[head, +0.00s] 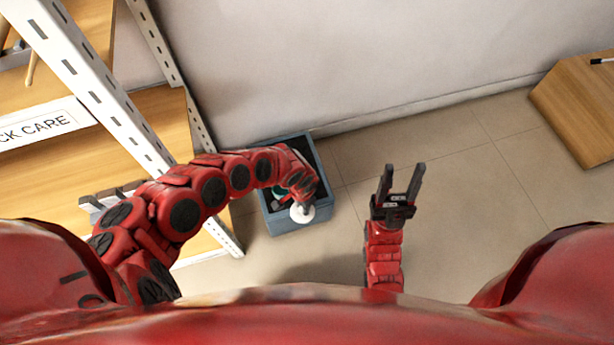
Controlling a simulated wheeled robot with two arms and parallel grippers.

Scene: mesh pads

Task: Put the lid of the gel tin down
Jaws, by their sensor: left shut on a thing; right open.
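A white round piece (302,214), which looks like the gel tin's lid, shows at the tip of my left gripper (301,203). My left gripper is shut on it, over the front part of a blue-grey bin (301,228); my own wrist hides much of the hold. I cannot tell whether the lid touches the bin. A small teal and white thing (278,193) shows inside the bin beside my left wrist; I cannot tell if it is the tin. My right gripper (403,170) is open and empty, pointing away over the floor, right of the bin.
A shelf unit with wooden boards (40,185) and a white slotted post (95,85) stands close on the left. A wall (360,50) runs behind the bin. A wooden table (580,105) is at the far right. The tiled floor (470,190) between is clear.

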